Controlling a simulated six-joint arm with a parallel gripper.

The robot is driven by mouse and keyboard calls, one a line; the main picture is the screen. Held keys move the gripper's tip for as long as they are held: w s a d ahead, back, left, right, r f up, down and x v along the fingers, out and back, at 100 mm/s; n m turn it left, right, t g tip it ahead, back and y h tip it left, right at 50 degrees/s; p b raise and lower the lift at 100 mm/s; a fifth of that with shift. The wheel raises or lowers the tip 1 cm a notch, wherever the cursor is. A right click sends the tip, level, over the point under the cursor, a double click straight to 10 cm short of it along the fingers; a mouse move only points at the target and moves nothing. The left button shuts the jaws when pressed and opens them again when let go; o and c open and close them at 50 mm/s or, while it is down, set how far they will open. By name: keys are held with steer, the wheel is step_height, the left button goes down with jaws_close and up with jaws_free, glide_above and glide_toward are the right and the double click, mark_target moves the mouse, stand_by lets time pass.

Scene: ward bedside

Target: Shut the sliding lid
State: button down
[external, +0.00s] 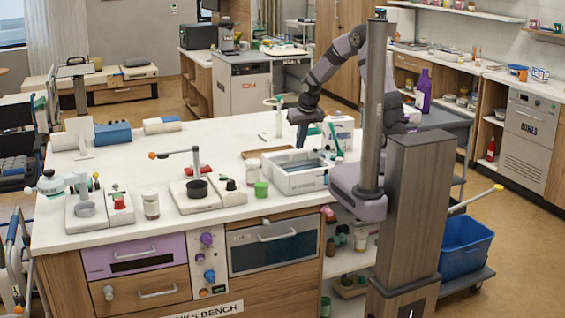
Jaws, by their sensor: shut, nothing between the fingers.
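A white box (299,186) stands near the front right of the white bench top. A grey-blue panel or interior (306,168) shows within its rim. I cannot tell at this size how much of the top the sliding lid covers. My gripper (301,143) points down over the back part of the box. Its fingers are shut with nothing between them. I cannot tell whether the fingertips touch the lid or hang just above it.
A brown tray (256,154) lies behind the box. A white carton (341,130) stands behind it to the right. A green cup (261,189), a jar (151,206) and small bench devices stand to the left.

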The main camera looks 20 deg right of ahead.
steer(key=shift+s+f, duration=0.15)
steer(key=shift+s, duration=0.4)
steer(key=s+b, duration=0.2)
steer(key=s, duration=0.5)
steer(key=shift+s, duration=0.25)
steer(key=shift+f, duration=0.15)
steer(key=w, duration=0.1)
steer(key=w+r, duration=0.1)
steer(key=w, duration=0.1)
steer(key=w+p, duration=0.1)
steer(key=shift+w+r, duration=0.15)
steer(key=shift+r, duration=0.15)
steer(key=b+v, duration=0.1)
steer(key=v, duration=0.8)
steer(key=shift+s+r, duration=0.2)
steer(key=shift+r, duration=0.05)
